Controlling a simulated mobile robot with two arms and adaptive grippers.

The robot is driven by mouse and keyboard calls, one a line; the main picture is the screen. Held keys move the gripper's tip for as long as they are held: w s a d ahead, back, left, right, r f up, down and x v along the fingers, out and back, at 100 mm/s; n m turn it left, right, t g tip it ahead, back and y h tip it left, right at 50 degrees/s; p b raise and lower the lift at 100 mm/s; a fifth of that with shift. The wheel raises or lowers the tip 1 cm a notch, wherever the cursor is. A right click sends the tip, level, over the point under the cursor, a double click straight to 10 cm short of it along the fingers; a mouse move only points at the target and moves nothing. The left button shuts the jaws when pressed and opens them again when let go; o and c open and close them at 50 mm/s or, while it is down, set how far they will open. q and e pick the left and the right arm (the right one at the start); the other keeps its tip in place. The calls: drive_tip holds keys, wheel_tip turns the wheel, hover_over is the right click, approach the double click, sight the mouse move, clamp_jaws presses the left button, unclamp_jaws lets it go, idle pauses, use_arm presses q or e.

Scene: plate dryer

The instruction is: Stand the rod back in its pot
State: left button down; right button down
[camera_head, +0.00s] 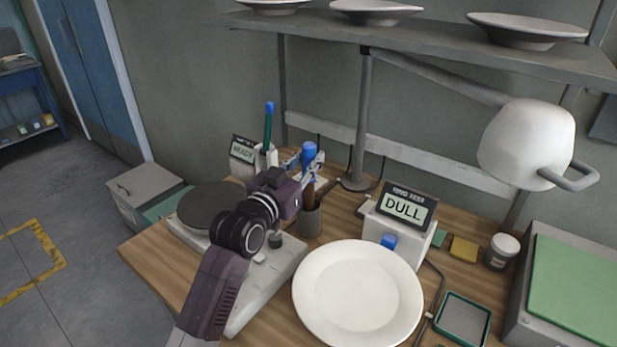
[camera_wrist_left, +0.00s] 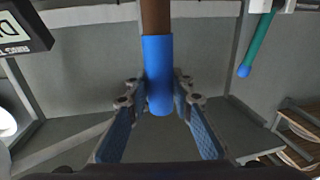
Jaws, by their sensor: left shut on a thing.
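The rod has a brown shaft (camera_head: 309,190) and a blue grip with a rounded end (camera_head: 309,151). My left gripper (camera_head: 304,164) is shut on the blue grip, which also shows between its fingers in the left wrist view (camera_wrist_left: 158,75). The rod stands roughly upright. The pot is a small grey cup (camera_head: 310,220) on the bench, directly below my left gripper. The shaft's lower end meets the pot's mouth in the head view; how deep it sits inside is hidden. My right gripper is not in view.
A white plate (camera_head: 357,296) lies in front of the pot. The ring tester reading DULL (camera_head: 404,209) stands to the right. A green rod with a blue tip (camera_head: 268,128) stands behind left, by another display. A round dark platter (camera_head: 211,207) is left; a lamp (camera_head: 527,143) hangs at right.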

use_arm(q)
wheel_tip(320, 180, down, 5)
idle(0.3)
drive_tip(key=c, duration=1.7)
unclamp_jaws()
drive_tip(key=shift+s, duration=0.15)
drive_tip(key=b+v, duration=0.1)
drive_tip(key=v, duration=1)
drive_tip(key=shift+s+a, duration=0.2)
drive_tip(key=shift+s, duration=0.15)
